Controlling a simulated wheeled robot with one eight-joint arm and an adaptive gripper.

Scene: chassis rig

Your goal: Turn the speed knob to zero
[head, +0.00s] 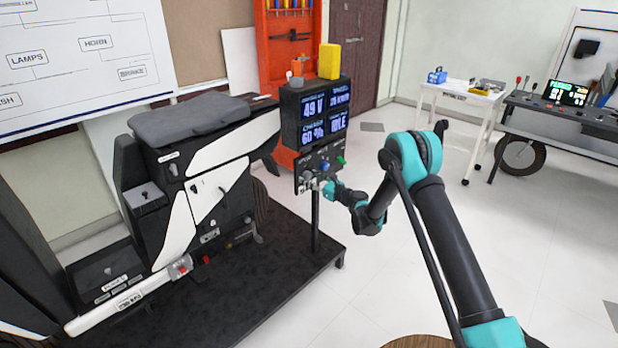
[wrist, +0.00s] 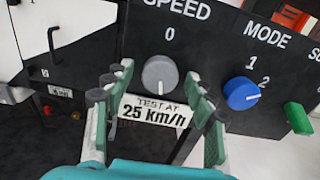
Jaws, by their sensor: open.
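The grey speed knob (wrist: 160,74) sits on a black panel in the wrist view, under the word SPEED and a 0 mark. A pale line shows on its lower half, pointing roughly down, away from the 0. A label (wrist: 155,110) reading TEST AT 25 km/h is just below it. My gripper (wrist: 159,78) is open, with one finger on each side of the knob; I cannot tell whether they touch it. In the head view my gripper (head: 324,186) is at the lower part of the control panel (head: 331,157) and hides part of it.
A blue MODE knob (wrist: 241,94) and a green switch (wrist: 299,117) are close to the right of my right finger. A display (head: 311,115) stands above the panel. A dark vehicle rig (head: 205,190) is at left; open floor lies at right.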

